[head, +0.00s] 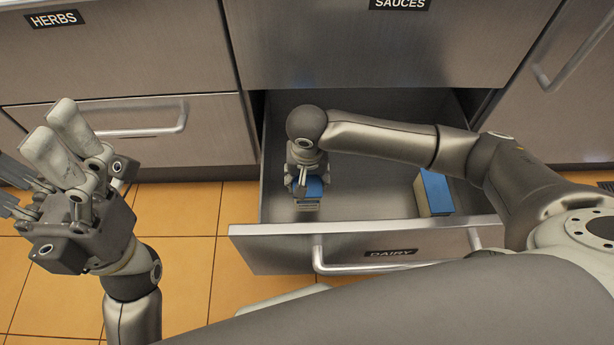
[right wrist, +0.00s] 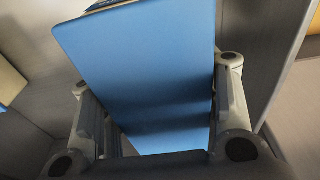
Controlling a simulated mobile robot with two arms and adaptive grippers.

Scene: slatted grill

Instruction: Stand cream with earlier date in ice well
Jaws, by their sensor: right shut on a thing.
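A carton with a blue top (head: 312,187) and a pale printed side is in the open drawer, at its left part near the front wall. My right gripper (head: 305,180) reaches down from above and is shut on it. In the right wrist view, the blue face of this carton (right wrist: 145,70) lies between the two fingers. A second blue and cream carton (head: 434,192) stands in the right part of the drawer, apart from the gripper. No date is legible on either. My left gripper (head: 32,165) is open and empty at the left, outside the drawer. No ice well is in view.
The drawer (head: 345,240) labelled DAIRY is pulled out, with bare floor between the cartons. Closed fronts labelled HERBS (head: 110,50) and SAUCES (head: 390,45) are above and behind. The tiled floor (head: 190,215) is clear at the left.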

